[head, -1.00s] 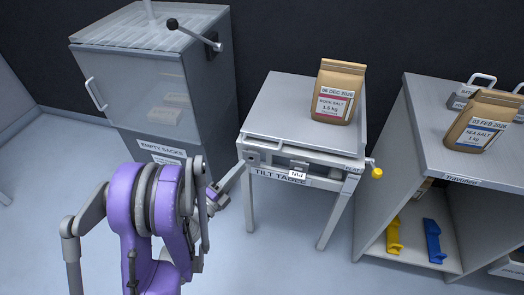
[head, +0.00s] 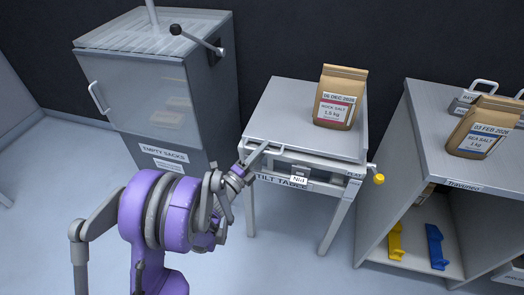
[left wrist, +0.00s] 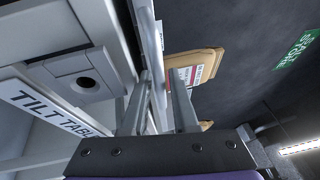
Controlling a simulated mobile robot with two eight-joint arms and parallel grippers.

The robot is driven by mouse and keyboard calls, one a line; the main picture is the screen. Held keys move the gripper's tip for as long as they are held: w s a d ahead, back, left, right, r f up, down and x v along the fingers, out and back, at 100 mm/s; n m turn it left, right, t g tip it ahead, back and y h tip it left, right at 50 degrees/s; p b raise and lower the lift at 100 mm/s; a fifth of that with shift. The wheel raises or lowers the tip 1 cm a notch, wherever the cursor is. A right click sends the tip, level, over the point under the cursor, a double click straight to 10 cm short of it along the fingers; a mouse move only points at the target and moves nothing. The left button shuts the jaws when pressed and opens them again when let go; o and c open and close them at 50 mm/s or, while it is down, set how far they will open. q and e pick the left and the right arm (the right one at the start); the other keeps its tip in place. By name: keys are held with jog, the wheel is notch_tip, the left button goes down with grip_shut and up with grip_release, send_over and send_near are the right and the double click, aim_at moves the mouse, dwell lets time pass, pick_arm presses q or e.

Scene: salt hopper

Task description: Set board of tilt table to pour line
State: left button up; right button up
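The tilt table (head: 258,205) stands in the middle of the head view, with its light grey board (head: 285,110) on top looking about level. A brown rock salt bag (head: 338,97) stands upright on the board. A thin bar runs along the board's front edge. A yellow-knobbed handle (head: 379,180) sticks out at the front right, near a FLAT label (head: 354,174). My left gripper (head: 258,154) is at the board's front left. In the left wrist view its fingers (left wrist: 158,108) are apart, with the board's edge or bar between them; contact is unclear. My right gripper is out of view.
A shelf unit (head: 430,140) stands to the right with a sea salt bag (head: 484,127) and metal weights on top, and yellow and blue pieces inside. Floor is clear in front.

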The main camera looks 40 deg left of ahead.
pick_arm(q)
grip_shut()
dwell(1.3)
